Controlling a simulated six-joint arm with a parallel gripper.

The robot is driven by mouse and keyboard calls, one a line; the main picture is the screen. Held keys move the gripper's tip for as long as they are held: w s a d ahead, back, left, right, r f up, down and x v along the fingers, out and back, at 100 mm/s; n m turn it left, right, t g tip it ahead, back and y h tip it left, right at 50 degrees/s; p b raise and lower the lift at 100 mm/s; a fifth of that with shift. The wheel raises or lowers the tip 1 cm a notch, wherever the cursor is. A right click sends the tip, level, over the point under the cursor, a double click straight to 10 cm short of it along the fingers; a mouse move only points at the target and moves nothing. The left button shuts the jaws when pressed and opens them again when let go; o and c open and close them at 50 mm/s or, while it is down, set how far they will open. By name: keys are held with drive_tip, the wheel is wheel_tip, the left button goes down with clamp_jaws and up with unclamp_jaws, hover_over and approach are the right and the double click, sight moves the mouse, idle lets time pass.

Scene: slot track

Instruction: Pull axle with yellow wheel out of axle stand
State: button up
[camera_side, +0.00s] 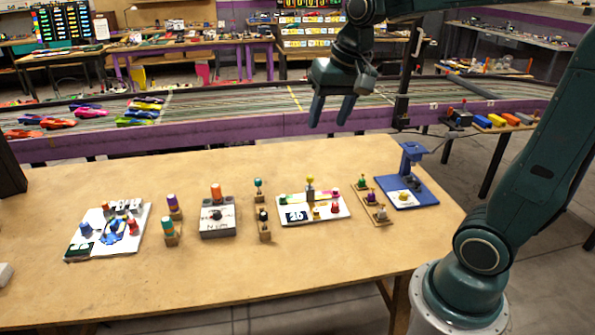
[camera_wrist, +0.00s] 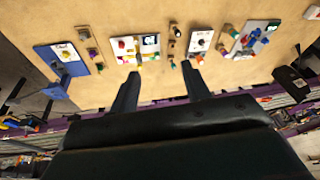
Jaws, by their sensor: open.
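My gripper (camera_side: 329,122) is open and empty, high above the far side of the table. In the wrist view, its two fingers (camera_wrist: 160,70) are spread with nothing between them. A narrow wooden stand (camera_side: 371,203) with several small upright pieces, topped green, purple and pale, is on the right of the table. It looks like the axle stand; the yellow wheel is too small to tell for sure. In the wrist view, this stand (camera_wrist: 95,60) is left of the fingers. My gripper is well apart from it.
A blue base (camera_side: 412,190) with a post stands right of the stand. A white board (camera_side: 293,216) with colored pegs is to its left. A grey block (camera_side: 218,222), small wooden holders and another white board (camera_side: 80,245) are further left. The table front is clear.

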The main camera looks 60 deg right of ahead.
drive_tip(key=w+d+f+m+g, duration=0.2)
drive_tip(key=w+d+f+m, duration=0.4)
drive_tip(key=w+d, duration=0.45)
drive_tip(key=m+g, duration=0.2)
drive_tip(key=m, duration=0.3)
hover_over(310, 176)
wheel_tip(310, 176, down, 13)
drive_tip(key=shift+y, duration=0.3)
drive_tip(key=shift+f, duration=0.1)
drive_tip(key=shift+f, duration=6.8)
drive_tip(key=shift+c, duration=0.2)
